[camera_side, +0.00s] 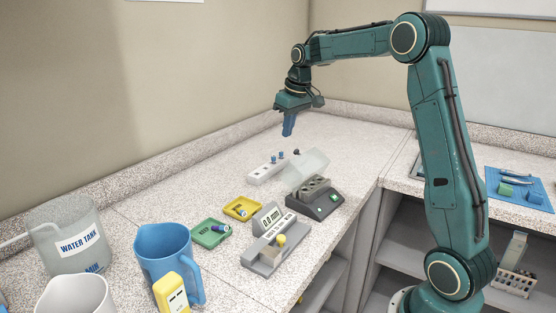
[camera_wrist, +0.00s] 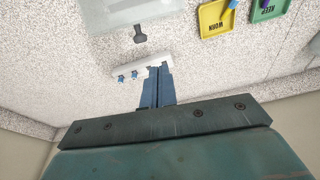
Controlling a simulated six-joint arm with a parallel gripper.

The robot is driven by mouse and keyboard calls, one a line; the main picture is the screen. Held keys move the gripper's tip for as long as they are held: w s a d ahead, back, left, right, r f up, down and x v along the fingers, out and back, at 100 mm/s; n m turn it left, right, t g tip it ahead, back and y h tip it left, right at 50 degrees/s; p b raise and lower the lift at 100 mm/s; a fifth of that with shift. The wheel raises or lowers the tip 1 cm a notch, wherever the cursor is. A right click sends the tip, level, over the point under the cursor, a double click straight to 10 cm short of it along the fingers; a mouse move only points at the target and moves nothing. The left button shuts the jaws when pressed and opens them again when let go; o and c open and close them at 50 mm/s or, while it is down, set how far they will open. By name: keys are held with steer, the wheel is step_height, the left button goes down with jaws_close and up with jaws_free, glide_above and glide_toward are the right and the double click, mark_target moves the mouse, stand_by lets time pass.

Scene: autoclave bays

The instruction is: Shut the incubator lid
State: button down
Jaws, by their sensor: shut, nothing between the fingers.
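The incubator (camera_side: 318,200) is a dark block with several wells and a green-lit front, on the counter right of centre in the side view. Its clear lid (camera_side: 306,163) stands open, tilted up at the back of the block. The lid also shows at the top of the wrist view (camera_wrist: 115,12), with a dark knob (camera_wrist: 139,35) at its edge. My gripper (camera_side: 287,134) is shut and empty, pointing down above the counter behind the lid. In the wrist view its blue fingers (camera_wrist: 158,68) are together, overlapping the white rack, apart from the knob.
A white rack (camera_side: 262,174) with blue-capped tubes lies behind and left of the incubator. A yellow tray (camera_side: 241,216), a green tray (camera_side: 209,243) and a grey gauge device (camera_side: 257,260) stand nearer the front. The counter behind the rack is clear.

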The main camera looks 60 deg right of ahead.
mark_target(303, 166)
steer(key=shift+s+a+f, duration=0.1)
steer(key=shift+s+f, duration=0.35)
steer(key=shift+f, duration=0.35)
steer(key=shift+s+f, duration=0.5)
steer(key=shift+f, duration=0.25)
steer(key=shift+s+a+f, duration=0.1)
steer(key=shift+s+f, duration=0.35)
steer(key=shift+f, duration=0.35)
